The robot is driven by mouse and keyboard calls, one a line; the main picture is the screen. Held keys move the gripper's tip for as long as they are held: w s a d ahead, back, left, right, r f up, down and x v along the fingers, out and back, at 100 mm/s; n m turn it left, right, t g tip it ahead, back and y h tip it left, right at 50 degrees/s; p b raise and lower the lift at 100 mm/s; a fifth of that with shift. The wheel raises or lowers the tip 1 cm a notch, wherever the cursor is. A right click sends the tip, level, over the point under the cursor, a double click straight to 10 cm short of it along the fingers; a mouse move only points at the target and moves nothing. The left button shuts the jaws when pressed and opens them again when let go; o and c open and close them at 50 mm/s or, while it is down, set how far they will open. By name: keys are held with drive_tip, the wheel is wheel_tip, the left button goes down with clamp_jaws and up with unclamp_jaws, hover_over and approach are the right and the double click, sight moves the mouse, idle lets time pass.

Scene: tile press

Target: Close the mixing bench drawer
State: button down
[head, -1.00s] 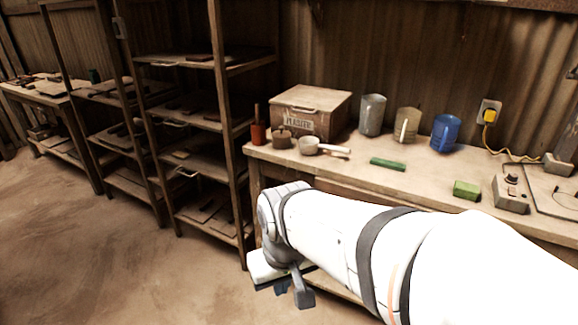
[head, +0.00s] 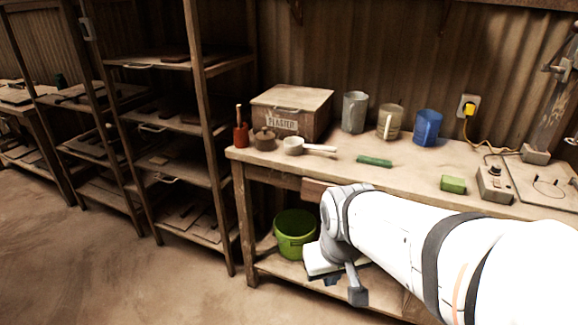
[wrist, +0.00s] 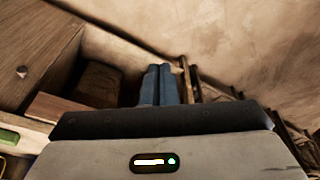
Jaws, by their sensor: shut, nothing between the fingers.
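The mixing bench (head: 345,174) runs along the corrugated wall in the head view. Below its top, a reddish-brown wooden piece (head: 315,189), seemingly part of the drawer, shows just left of my arm, which hides the rest. How far the drawer stands out is hard to tell. My gripper (head: 332,281) points downward in front of the bench, below top height. In the wrist view its two blue fingers (wrist: 156,84) lie side by side, shut and empty. A brown wooden panel with a round knob (wrist: 22,72) fills the upper left there, apart from the fingers.
A green bucket (head: 294,234) stands on the bench's lower shelf, left of my gripper. A shelf rack (head: 214,170) stands left. Floor in front-left is clear.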

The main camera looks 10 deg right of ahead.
drive_tip(key=w+d+f+n+t+y+b, duration=0.1)
drive_tip(key=w+d+f+n+t+b, duration=0.3)
drive_tip(key=w+n, duration=0.35)
drive_tip(key=w+d+f+n+t+y+b, duration=0.1)
drive_tip(key=w+d+f+n+t+b, duration=0.1)
drive_tip(key=w+d+f+n+t, duration=0.35)
drive_tip(key=w+d+f+n+t+y+b, duration=0.1)
drive_tip(key=w+d+f+n+t+b, duration=0.15)
drive_tip(key=w+f+n+t, duration=0.6)
drive_tip(key=w+r+g, duration=0.1)
drive_tip(key=w, duration=0.4)
drive_tip(key=w+r+m+g, duration=0.1)
drive_tip(key=w, duration=0.4)
drive_tip(key=w+r+m, duration=0.1)
drive_tip(key=w, duration=0.3)
drive_tip(key=shift+w+d+r+g, duration=0.25)
drive_tip(key=shift+w+d+g, duration=0.1)
drive_tip(key=shift+w+g, duration=0.05)
drive_tip(key=shift+w+d+y, duration=0.15)
drive_tip(key=shift+w+y, duration=0.1)
drive_tip(key=shift+y, duration=0.05)
drive_tip(key=shift+w, duration=0.1)
